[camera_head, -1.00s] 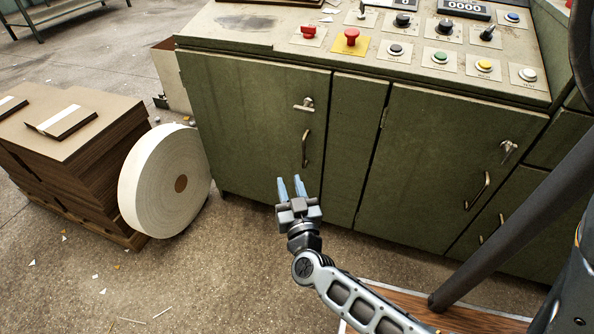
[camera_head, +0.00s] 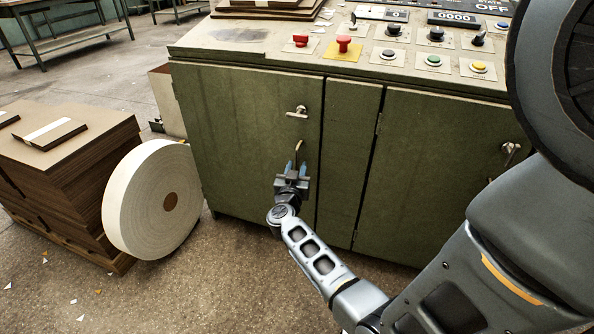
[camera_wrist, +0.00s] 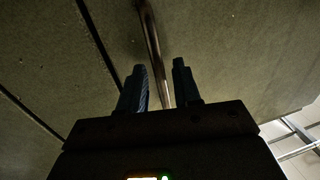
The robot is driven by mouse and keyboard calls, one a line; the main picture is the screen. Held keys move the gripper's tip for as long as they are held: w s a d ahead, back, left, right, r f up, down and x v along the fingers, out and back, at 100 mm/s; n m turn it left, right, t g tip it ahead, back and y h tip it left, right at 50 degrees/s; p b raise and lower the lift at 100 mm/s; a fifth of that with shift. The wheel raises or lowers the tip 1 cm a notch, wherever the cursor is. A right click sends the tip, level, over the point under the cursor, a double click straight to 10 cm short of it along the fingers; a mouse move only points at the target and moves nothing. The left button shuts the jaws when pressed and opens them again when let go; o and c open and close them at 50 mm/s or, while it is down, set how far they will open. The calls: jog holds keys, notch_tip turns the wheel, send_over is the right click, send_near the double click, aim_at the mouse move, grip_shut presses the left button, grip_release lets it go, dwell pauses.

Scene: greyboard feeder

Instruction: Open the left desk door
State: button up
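The left desk door (camera_head: 240,130) is a green panel at the front left of the desk and looks closed. It has a bar handle (camera_head: 298,149) on its right side and a small T-shaped latch (camera_head: 297,112) above. My gripper (camera_head: 295,166) is at the handle's height, its blue fingers covering the handle's lower part. In the wrist view the bar handle (camera_wrist: 154,50) runs between the two spread fingertips (camera_wrist: 160,72). The fingers stand apart and I see no clear contact with the bar. The handle's lower end is hidden behind my gripper.
The right desk door (camera_head: 430,170) has its own latch (camera_head: 511,150). A large white paper roll (camera_head: 140,205) and a stack of brown board (camera_head: 70,190) stand at the left. Control buttons and switches cover the desk top (camera_head: 260,42). Some floor before the left door is free.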

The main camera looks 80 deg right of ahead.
jog(key=shift+d, duration=0.75)
jog(key=shift+c, duration=0.5)
grip_shut()
